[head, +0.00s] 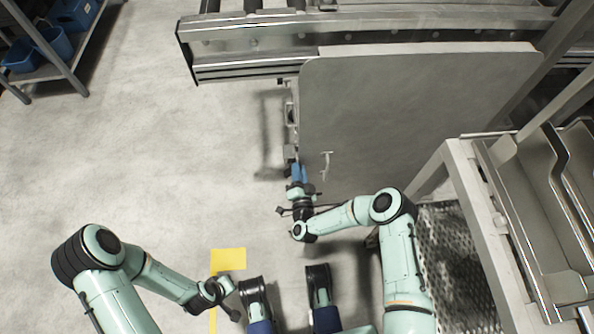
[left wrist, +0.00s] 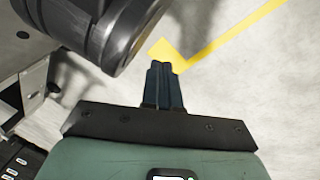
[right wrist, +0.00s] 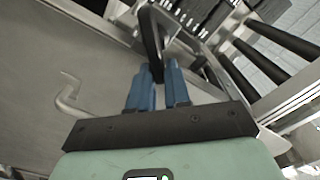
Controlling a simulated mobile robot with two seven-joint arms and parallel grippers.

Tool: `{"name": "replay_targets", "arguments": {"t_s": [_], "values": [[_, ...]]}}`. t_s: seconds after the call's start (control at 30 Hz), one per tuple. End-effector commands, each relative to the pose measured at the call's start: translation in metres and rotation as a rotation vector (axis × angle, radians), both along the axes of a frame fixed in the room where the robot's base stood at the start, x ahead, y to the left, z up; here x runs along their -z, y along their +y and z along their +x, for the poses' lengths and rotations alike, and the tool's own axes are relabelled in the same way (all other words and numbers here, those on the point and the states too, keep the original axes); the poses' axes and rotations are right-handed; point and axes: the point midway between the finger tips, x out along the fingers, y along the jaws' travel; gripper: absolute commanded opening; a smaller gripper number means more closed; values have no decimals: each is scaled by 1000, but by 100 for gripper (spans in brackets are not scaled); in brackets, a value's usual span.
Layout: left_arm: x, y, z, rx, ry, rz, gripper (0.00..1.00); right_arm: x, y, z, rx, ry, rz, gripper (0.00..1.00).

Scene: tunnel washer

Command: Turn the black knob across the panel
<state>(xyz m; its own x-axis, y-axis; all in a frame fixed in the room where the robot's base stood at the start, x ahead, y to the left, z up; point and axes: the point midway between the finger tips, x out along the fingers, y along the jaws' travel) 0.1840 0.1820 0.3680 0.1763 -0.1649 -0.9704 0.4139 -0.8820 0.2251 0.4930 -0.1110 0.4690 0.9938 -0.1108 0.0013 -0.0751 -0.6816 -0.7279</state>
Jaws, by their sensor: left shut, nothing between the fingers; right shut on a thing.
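The black knob (right wrist: 150,35) shows in the right wrist view as a dark, elongated piece on a metal bracket. My right gripper (right wrist: 157,70) is shut on its near end, with a blue finger on each side. In the head view my right gripper (head: 298,172) is at the left edge of the large grey panel (head: 420,110), and the knob is too small to make out there. My left gripper (left wrist: 164,65) is shut and empty above the floor, away from the panel. In the head view its fingers are hard to make out.
A bent metal handle (head: 326,165) stands out from the panel beside my right gripper, also seen in the right wrist view (right wrist: 68,95). A metal rail (head: 350,45) runs behind. A metal frame with trays (head: 470,190) stands at right.

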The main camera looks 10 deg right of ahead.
Motion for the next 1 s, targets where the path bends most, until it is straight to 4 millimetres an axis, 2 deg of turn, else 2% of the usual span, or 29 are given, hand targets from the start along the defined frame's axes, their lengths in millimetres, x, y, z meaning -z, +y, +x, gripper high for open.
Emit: {"name": "replay_targets", "arguments": {"t_s": [0.6, 1.0], "values": [[23, 4, -26, -7, 89, -4, 0, 16, -6, -1, 0, -56, 551, 0], [31, 6, -39, -11, 130, -7, 0, 20, -6, -1, -3, -77, 738, 0]]}}
